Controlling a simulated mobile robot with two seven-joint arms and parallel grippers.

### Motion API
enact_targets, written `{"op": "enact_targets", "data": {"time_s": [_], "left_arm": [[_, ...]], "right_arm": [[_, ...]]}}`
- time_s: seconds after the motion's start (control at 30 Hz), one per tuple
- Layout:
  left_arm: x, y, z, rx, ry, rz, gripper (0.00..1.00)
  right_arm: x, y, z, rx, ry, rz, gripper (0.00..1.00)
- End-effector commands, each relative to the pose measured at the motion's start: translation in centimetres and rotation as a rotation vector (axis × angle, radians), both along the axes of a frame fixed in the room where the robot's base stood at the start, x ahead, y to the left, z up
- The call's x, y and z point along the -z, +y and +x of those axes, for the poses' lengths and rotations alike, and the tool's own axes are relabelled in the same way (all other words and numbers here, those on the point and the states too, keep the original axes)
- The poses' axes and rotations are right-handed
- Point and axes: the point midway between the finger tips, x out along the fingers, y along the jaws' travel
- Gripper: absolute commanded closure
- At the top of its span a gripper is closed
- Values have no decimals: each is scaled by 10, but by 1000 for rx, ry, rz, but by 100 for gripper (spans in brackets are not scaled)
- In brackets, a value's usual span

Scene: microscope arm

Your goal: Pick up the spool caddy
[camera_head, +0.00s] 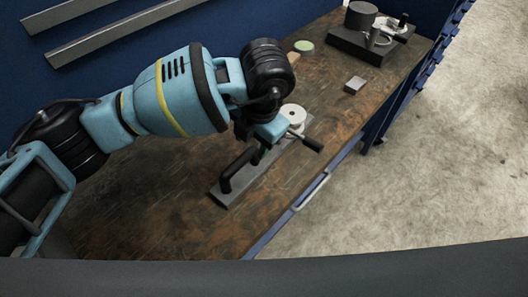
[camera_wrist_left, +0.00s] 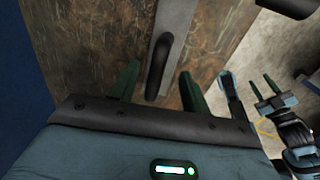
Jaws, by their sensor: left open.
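The spool caddy (camera_head: 222,196) is a flat grey base with a black bar handle and a white spool, lying on the brown worktop. My left gripper (camera_head: 261,151) is above it, partly hiding its middle. In the left wrist view, the left gripper (camera_wrist_left: 158,88) has its two green fingers apart, with the black handle (camera_wrist_left: 158,66) of the caddy showing between them. I cannot tell whether they touch the handle. My right gripper (camera_wrist_left: 261,86) shows at the right of the left wrist view, with its fingers apart, away from the caddy.
The worktop (camera_head: 150,215) is bare in front and to the left of the caddy. A dark fixture with a cylinder (camera_head: 360,15) stands at the far end. A small grey block (camera_head: 355,84) and a green-topped disc (camera_head: 304,46) lie beyond the caddy. A blue wall runs behind.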

Motion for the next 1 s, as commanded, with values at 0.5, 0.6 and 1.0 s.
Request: {"op": "enact_targets", "data": {"time_s": [0.5,0.6,1.0], "left_arm": [[35,5,7,-1,-2,0,56],[35,5,7,-1,-2,0,69],[35,4,7,-1,-2,0,100]], "right_arm": [[-2,1,2,3,-5,2,64],[-2,1,2,4,-4,3,64],[-2,1,2,4,-3,3,64]]}}
